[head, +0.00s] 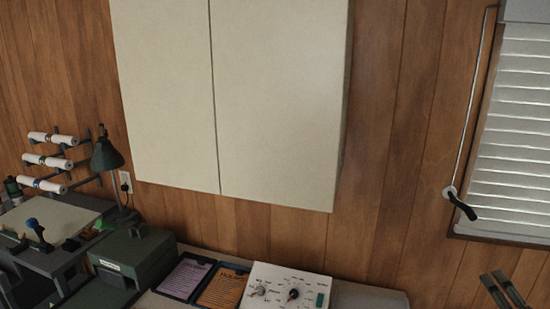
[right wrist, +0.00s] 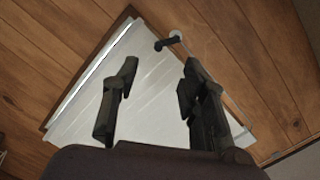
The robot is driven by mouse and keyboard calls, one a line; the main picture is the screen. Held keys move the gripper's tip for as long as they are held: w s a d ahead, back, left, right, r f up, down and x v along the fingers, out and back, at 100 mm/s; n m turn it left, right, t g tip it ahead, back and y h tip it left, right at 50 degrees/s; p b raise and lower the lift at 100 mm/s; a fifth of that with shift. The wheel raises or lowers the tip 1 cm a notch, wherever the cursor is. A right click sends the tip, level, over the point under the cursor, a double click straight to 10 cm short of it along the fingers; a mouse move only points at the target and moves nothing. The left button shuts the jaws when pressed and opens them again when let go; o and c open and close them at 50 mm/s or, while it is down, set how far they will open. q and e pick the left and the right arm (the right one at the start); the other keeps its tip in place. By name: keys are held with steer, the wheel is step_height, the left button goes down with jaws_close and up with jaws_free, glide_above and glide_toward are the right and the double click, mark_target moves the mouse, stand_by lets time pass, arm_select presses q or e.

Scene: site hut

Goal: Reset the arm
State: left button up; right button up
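My right gripper (head: 505,288) shows at the bottom right edge of the head view, its two dark fingers pointing up and apart. In the right wrist view the right gripper (right wrist: 158,80) is open, with nothing between its fingers. It faces the window blind (head: 512,140), which also fills the middle of the right wrist view (right wrist: 150,85). The crank with a black handle (head: 461,206) hangs left of the blind. It also shows beyond the fingertips in the right wrist view (right wrist: 168,42). My left gripper is in neither view.
A cream wall cabinet (head: 270,95) hangs above the worktop. Below are a white control panel (head: 288,287), orange (head: 222,288) and purple (head: 186,278) sheets, and a dark green box (head: 132,258). A lamp (head: 107,155) and rolled papers (head: 50,160) stand at left.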

steer(key=s+a+f+n+g+y, duration=0.2)
steer(key=s+a+f+n+g, duration=0.1)
steer(key=a+f+n, duration=0.3)
steer(key=s+a+f+n+g+y, duration=0.2)
steer(key=a+f+n+g, duration=0.1)
steer(key=a+f, duration=0.6)
steer(key=s+a+f+n+g, duration=0.4)
steer(key=s+a+f, duration=0.1)
steer(key=s, duration=0.4)
steer(key=s+a+f+n+g, duration=0.35)
steer(key=s+a, duration=0.25)
steer(key=s, duration=0.4)
step_height(320, 180, down, 27)
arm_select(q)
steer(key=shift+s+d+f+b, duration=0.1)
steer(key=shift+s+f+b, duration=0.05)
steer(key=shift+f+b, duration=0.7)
arm_select(e)
steer(key=s+d+f+g, duration=0.1)
steer(key=s+f, duration=0.7)
steer(key=s, duration=0.1)
steer(key=s+d+f+g, duration=0.1)
steer(key=s+d+f, duration=0.1)
steer(key=s+f, duration=0.6)
steer(key=shift+s+d+f, duration=0.3)
steer(key=shift+s+f, duration=0.05)
steer(key=shift+f, duration=0.2)
